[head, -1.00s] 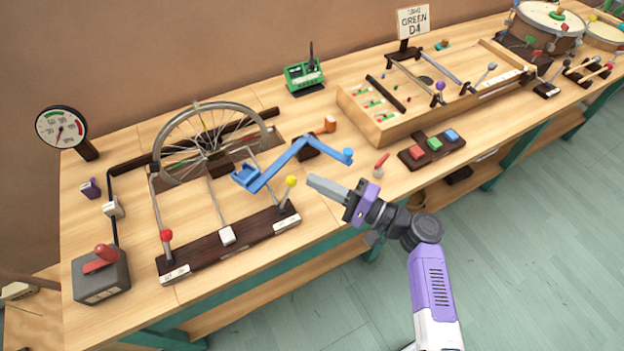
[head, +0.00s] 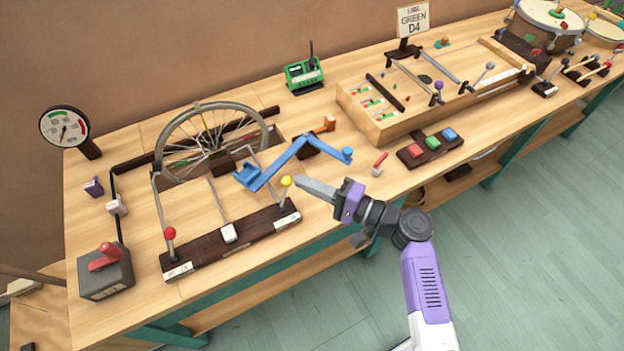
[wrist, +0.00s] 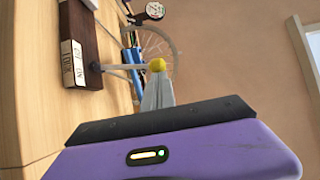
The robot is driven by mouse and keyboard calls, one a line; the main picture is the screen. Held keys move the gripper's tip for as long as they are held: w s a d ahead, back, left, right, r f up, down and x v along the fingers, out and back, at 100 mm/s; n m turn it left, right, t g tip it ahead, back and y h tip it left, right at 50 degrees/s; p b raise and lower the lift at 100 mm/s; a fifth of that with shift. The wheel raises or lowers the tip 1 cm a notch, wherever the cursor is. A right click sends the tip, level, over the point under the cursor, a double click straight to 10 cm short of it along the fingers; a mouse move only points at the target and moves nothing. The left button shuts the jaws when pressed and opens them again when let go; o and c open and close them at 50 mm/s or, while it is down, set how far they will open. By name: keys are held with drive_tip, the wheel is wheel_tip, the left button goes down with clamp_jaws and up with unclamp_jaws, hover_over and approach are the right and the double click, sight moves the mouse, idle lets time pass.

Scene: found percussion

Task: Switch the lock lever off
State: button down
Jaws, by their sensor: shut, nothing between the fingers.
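My gripper (head: 303,186) is shut and empty, its fingertips right beside the yellow knob (head: 286,181) of a thin metal lever. In the head view I cannot tell whether they touch it. In the wrist view the fingertips (wrist: 157,88) line up with the yellow knob (wrist: 157,65), which shows just beyond them. This lever stands at the right end of a dark wooden base (head: 255,227). A white label (wrist: 73,63) on the base seems to read "ON"; its other word is unclear.
A blue crank arm (head: 292,152) and a spoked wheel (head: 210,140) stand just behind the base. A grey box with a red lever (head: 105,258) is at the left. A small red lever (head: 380,160) and a button block (head: 431,147) lie to the right.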

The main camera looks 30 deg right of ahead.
drive_tip(key=a+r+n+g+h+p, duration=0.1)
drive_tip(key=a+n+g+h+p, duration=0.1)
drive_tip(key=a, duration=0.5)
drive_tip(key=shift+r+n+p, duration=0.3)
drive_tip(key=shift+n+p, duration=0.45)
drive_tip(key=shift+n, duration=0.35)
drive_tip(key=shift+a, duration=0.15)
